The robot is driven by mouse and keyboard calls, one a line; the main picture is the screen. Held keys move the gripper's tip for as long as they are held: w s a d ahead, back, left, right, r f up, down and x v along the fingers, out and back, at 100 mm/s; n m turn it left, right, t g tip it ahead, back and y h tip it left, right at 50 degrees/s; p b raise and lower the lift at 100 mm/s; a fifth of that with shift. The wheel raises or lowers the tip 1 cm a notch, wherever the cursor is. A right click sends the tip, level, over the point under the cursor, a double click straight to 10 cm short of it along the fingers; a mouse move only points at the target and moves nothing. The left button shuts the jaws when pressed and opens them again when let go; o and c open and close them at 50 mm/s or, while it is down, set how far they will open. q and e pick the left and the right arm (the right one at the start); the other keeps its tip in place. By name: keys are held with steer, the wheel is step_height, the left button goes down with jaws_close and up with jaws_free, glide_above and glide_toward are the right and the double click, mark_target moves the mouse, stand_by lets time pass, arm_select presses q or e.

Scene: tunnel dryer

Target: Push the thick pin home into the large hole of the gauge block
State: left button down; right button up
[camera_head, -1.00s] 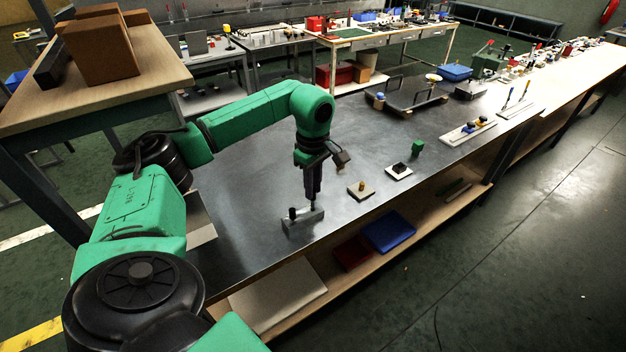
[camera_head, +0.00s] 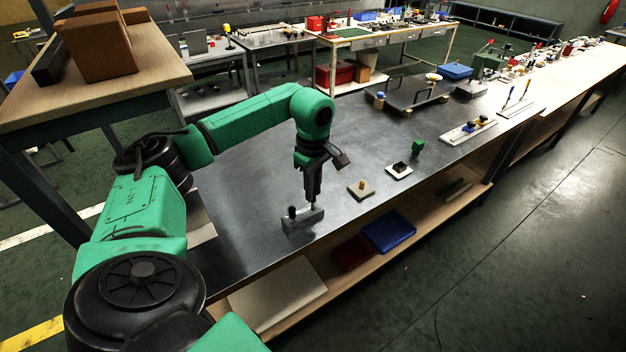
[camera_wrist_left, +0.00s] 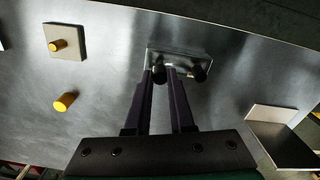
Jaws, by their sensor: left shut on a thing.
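The gauge block (camera_head: 302,220) is a small grey metal block lying on the dark bench top near its front edge. It also shows beyond the fingertips in the left wrist view (camera_wrist_left: 180,57). My left gripper (camera_head: 313,197) points down over the block's right end, shut on the black head of the thick pin (camera_wrist_left: 159,76). A short pale length of shank shows between the fingertips and the block. Its lower end is hidden, so I cannot tell how deep it sits. A second black-headed pin (camera_head: 292,212) stands at the block's left end, clear of the fingers. My right gripper is not in view.
A blue bin (camera_head: 388,231) is on the shelf below.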

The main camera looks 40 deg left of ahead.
arm_select(q)
steer(key=shift+f+b, duration=0.65)
steer(key=shift+f, duration=0.45)
steer(key=c, duration=0.7)
jaws_free()
steer(key=shift+r, duration=0.1)
step_height(320, 180, up, 14)
steer(key=shift+r+p, duration=0.25)
steer(key=shift+p, duration=0.1)
steer(key=shift+s+f, duration=0.1)
steer(key=shift+f, duration=0.05)
